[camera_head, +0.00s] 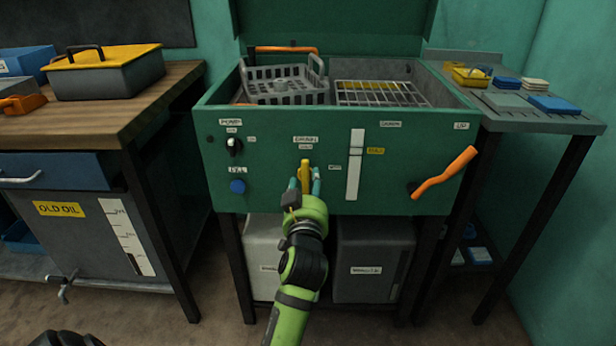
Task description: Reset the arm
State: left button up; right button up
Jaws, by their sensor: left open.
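My left gripper (304,184) is in front of the green parts washer (262,180). Its two fingers are apart, one on each side of the yellow drain handle (305,168), which points up on the washer's front. Whether the fingers touch the handle I cannot tell. My green and black left arm rises from the bottom of the view, and the gripper body covers the lower part of the handle. My right gripper is not in view.
An orange crank (445,174) juts from the washer's front right. A black pump knob (234,146) and a blue button (238,187) are at left. A wooden workbench (140,100) stands left, a grey side table (550,122) right. Two bins (372,285) sit underneath.

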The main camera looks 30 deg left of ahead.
pick_arm(q)
jog(key=v, duration=0.2)
jog(key=shift+s+d, duration=0.2)
jog(key=shift+s, duration=0.05)
dwell(0.3)
